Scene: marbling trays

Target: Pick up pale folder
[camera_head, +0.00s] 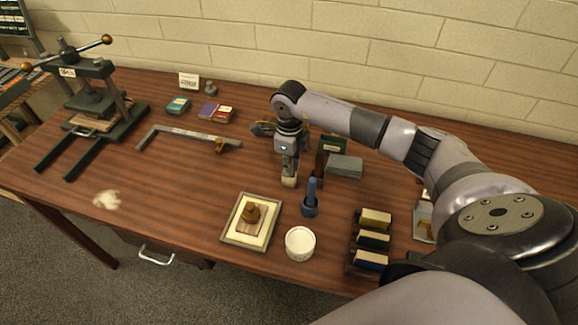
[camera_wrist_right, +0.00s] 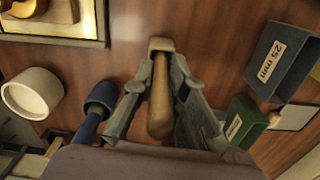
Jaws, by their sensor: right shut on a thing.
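My right gripper (camera_head: 289,172) points down over the middle of the wooden table. It is shut on a tan, pale tool, which I take to be the pale folder (camera_head: 289,183). In the right wrist view the folder (camera_wrist_right: 160,102) lies lengthwise between the two fingers of my right gripper (camera_wrist_right: 157,78), its broader, blocky end beyond the fingertips. In the head view only its lower end shows; the rest is hidden by the gripper. I cannot tell whether it touches the table. My left gripper is in neither view.
Close by are a blue tool (camera_head: 311,199), a grey box (camera_head: 345,167) and a green box (camera_head: 332,143). A white tub (camera_head: 300,243), a framed tray (camera_head: 231,237) and a rack of blocks (camera_head: 355,260) stand nearer the front.

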